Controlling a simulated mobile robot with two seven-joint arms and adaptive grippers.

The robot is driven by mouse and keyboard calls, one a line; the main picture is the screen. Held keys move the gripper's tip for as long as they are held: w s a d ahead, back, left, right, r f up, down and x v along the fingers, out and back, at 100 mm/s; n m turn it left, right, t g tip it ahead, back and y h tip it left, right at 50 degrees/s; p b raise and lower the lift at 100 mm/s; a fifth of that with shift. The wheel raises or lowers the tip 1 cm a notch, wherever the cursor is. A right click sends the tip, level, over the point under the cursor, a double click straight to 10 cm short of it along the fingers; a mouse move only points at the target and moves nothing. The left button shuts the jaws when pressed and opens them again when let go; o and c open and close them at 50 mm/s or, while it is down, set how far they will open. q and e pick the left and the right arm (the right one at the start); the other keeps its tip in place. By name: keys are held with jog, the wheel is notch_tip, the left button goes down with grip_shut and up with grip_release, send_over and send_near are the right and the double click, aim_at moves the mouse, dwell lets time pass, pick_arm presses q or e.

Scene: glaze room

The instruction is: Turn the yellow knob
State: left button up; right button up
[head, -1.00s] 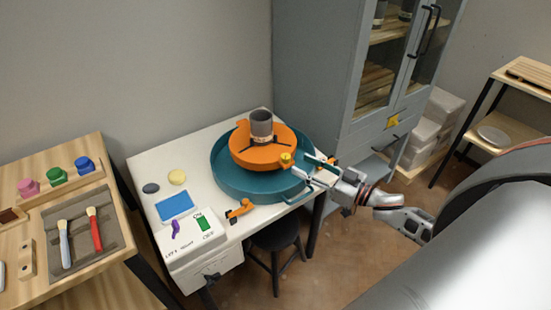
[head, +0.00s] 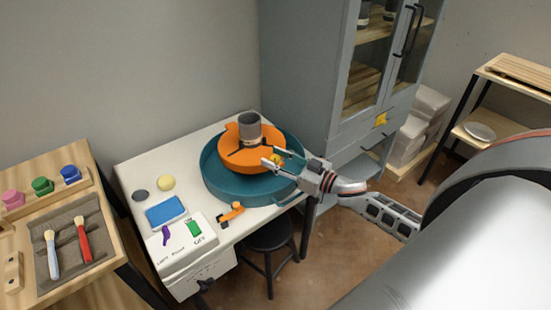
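The yellow knob (head: 278,158) sits on the near right edge of the orange round chuck (head: 236,159). The chuck rests in a teal basin (head: 222,185) on the white table and carries a grey cylinder (head: 249,128). My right gripper (head: 275,158) reaches in from the right over the basin rim. Its two fingers are spread, one on each side of the knob in the picture, and partly cover it. I cannot tell whether they touch it. My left gripper is not in view.
A control box (head: 182,246) with a green switch and purple lever fills the table's near corner. An orange clamp (head: 231,211) sits by the basin. A grey cabinet (head: 300,85) stands close behind, a black stool (head: 268,236) below. A wooden bench with brushes (head: 83,240) is at left.

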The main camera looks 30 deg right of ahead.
grip_shut()
